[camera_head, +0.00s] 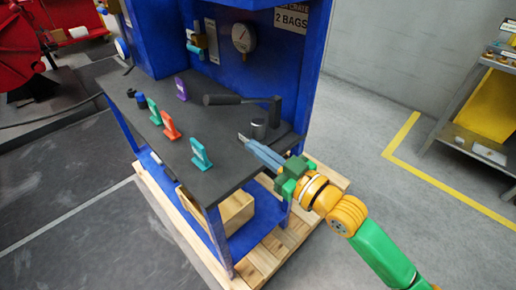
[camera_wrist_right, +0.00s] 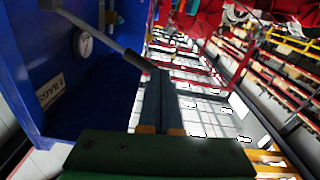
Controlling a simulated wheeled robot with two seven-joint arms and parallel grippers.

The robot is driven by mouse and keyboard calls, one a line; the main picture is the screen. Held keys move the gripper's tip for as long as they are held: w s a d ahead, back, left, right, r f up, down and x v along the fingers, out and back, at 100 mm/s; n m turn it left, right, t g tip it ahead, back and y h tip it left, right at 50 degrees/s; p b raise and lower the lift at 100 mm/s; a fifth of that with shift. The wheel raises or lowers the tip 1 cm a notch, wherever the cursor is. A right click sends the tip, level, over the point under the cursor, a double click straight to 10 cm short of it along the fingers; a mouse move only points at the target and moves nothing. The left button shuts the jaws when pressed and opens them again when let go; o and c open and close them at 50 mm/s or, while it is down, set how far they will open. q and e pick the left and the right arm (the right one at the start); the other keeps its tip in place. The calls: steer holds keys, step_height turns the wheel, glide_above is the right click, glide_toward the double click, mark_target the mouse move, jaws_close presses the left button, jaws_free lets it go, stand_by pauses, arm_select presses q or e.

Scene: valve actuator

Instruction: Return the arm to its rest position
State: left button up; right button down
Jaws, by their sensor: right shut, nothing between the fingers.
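My right arm (camera_head: 372,245) comes in from the lower right, green and orange. Its gripper (camera_head: 243,138) is shut and empty, with its long blue-grey fingers reaching over the right front part of the dark bench top (camera_head: 180,165). The shut fingers also show in the wrist view (camera_wrist_right: 158,78). A lever with a dark handle (camera_head: 222,100) stands behind the fingertips on the bench, and it crosses above the fingers in the wrist view (camera_wrist_right: 105,40). I cannot tell whether the fingertips touch anything. My left gripper is not in view.
Several coloured tags (camera_head: 170,126) stand on the bench. A gauge (camera_head: 243,37) is on the blue back panel (camera_head: 280,60). The bench sits on a wooden pallet (camera_head: 268,258). A grey shelf (camera_head: 458,135) stands at right, with open floor between.

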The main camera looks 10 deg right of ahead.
stand_by(0.5)
steer(key=s+d+f+m+g+h, duration=0.2)
steer(key=d+f+h, duration=0.15)
steer(key=f, duration=0.75)
steer(key=s+d+f+m+g+h, duration=0.15)
steer(key=d+f, duration=0.25)
steer(key=f, duration=0.7)
steer(key=s+d+f+m+g+h, duration=0.15)
steer(key=d+f+h, duration=0.25)
steer(key=f, duration=0.8)
steer(key=s+f+g, duration=0.3)
steer(key=s+f, duration=0.2)
steer(key=s, duration=0.5)
steer(key=s+d+f+g+h, duration=0.1)
steer(key=s+f+g, duration=0.2)
steer(key=s+f, duration=0.3)
steer(key=s+f+m+g, duration=0.1)
steer(key=s+f, duration=0.5)
steer(key=s, duration=0.9)
steer(key=shift+s+d+g+h, duration=0.15)
steer(key=shift+s+g+h, duration=0.2)
steer(key=shift+g, duration=0.55)
